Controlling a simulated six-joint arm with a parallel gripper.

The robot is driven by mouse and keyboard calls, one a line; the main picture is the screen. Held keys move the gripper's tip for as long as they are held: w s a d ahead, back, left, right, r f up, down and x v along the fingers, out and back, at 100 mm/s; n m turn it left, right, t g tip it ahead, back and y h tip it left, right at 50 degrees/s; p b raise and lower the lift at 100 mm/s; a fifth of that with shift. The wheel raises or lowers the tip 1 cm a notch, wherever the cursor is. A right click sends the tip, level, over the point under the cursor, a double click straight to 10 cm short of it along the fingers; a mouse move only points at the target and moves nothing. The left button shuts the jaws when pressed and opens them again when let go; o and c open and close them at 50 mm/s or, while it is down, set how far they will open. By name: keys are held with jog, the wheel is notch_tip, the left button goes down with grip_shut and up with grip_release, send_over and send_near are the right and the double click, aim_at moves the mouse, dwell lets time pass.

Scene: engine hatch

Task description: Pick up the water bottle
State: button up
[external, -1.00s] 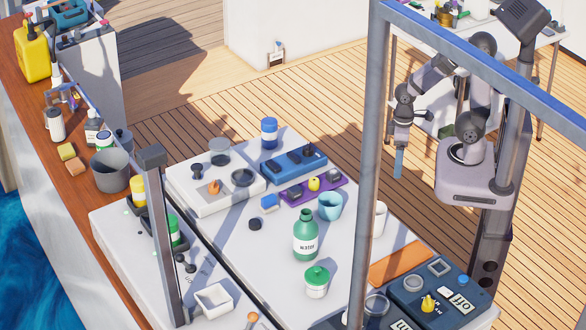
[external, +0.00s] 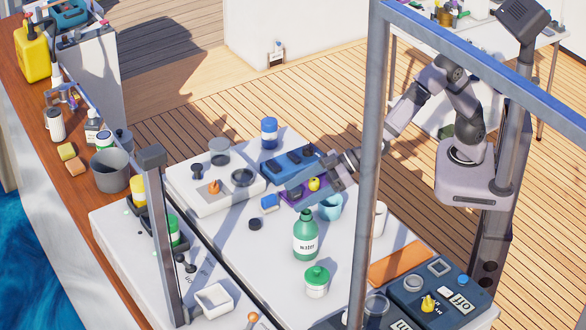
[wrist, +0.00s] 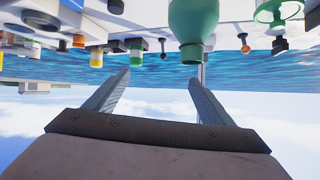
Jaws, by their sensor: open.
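The water bottle (external: 305,246) is green with a white label. It stands upright on the white table in the external view. It also shows upside down at the top of the wrist view (wrist: 193,22), right of centre, because that picture is inverted. My gripper (external: 294,192) is open and empty, reaching over the table just behind the bottle, apart from it. In the wrist view my gripper's two fingers (wrist: 160,77) are spread wide, with nothing between them.
A light-blue cup (external: 330,207) stands close behind the bottle, and a green-lidded white jar (external: 316,284) in front. A metal post (external: 369,170) stands to the right.

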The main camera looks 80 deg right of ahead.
aim_at(316, 225)
jog(key=s+a+f+m+h, duration=0.1)
jog(key=f, duration=0.1)
jog(key=s+a+f+m+t+h, duration=0.1)
jog(key=s+f, duration=0.1)
jog(key=f, duration=0.1)
jog(key=s+a+f+m+t+h+b, duration=0.1)
jog(key=s+f, duration=0.1)
jog(key=f, duration=0.1)
jog(key=shift+a+h, duration=0.2)
jog(key=shift+h, duration=0.2)
jog(key=shift+s+d+f, duration=0.15)
jog(key=shift+s+f, duration=0.05)
jog(key=shift+w+f+h, duration=0.3)
jog(key=shift+w, duration=0.6)
jog(key=shift+a+p+x, duration=0.2)
jog(key=shift+p+x, duration=0.95)
jog(key=shift+x, duration=1.6)
jog(key=shift+s+f+t, duration=0.1)
jog(key=shift+t, duration=0.2)
jog(key=c, duration=1.4)
jog(key=shift+r+b, duration=0.4)
jog(key=shift+r, duration=4.5)
